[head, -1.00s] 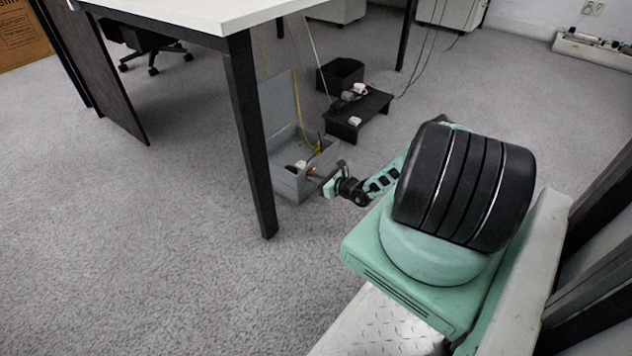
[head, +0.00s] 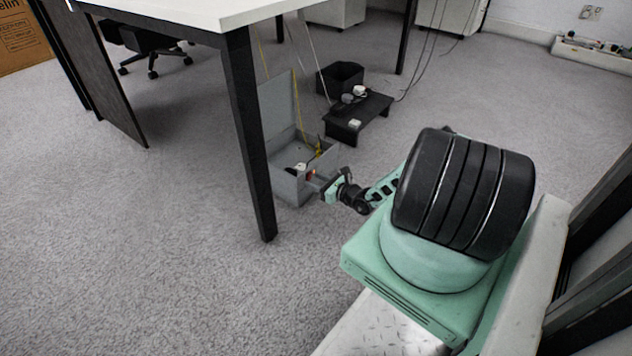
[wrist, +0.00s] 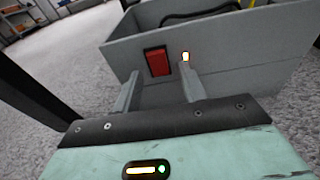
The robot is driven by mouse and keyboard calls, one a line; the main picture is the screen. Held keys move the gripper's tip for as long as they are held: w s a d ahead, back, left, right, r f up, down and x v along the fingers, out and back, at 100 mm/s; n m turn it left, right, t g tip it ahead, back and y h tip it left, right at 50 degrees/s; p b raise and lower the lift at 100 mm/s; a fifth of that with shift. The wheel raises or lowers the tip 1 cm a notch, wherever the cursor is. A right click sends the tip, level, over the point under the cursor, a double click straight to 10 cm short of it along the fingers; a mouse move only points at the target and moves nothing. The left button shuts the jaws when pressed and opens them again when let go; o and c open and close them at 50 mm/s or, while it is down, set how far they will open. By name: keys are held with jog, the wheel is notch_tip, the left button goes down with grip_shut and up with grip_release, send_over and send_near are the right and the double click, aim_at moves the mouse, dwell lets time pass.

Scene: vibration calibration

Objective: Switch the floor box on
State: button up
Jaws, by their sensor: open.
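The floor box (head: 292,187) is a grey open-topped box on the carpet beside the desk leg, its lid (head: 278,106) standing up at the back. In the head view my gripper (head: 320,184) is at the box's right side. Whether the fingers touch the wall I cannot tell.
The desk leg (head: 248,135) stands close left of the box, under the white desktop (head: 190,12). A black low stand (head: 358,117) and a black bin (head: 340,77) are behind it. Yellow cable lies in the box. Carpet in front is clear.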

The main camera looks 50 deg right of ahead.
jog(key=s+d+r+p, duration=0.1)
jog(key=s+p, duration=0.4)
jog(key=s, duration=1.2)
jog(key=shift+d+r+p, duration=0.15)
jog(key=shift+r+p, duration=0.25)
jog(key=shift+r, duration=0.2)
